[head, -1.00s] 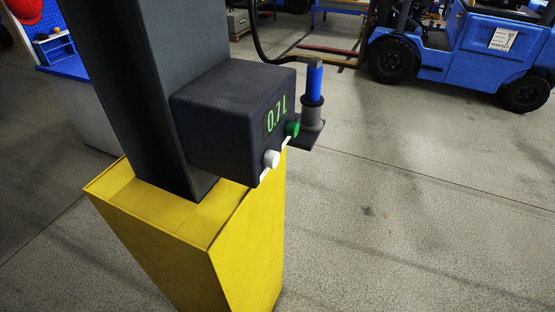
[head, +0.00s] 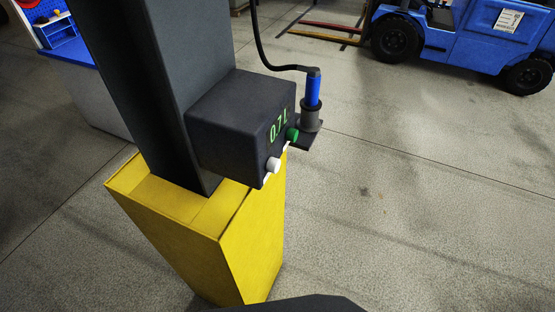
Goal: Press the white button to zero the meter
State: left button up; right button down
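The white button (head: 273,165) sticks out of the front face of a dark meter box (head: 235,122), near its lower left corner. The meter display (head: 279,125) shows "0.7 L" in green digits. A green button (head: 291,134) sits to the right of the white one. Neither of my grippers shows in the head view. A dark shape enters at the bottom edge, probably part of me.
The box is fixed to a grey column (head: 165,80) on a yellow base (head: 225,240). A blue-handled nozzle (head: 312,90) with a black hose stands in a holder at its right. A blue forklift (head: 455,40) is behind. The floor at right is clear.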

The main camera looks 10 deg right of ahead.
aim_at(273, 165)
jog(key=u, duration=1.15)
jog(key=k, duration=0.9)
jog(key=u, duration=0.2)
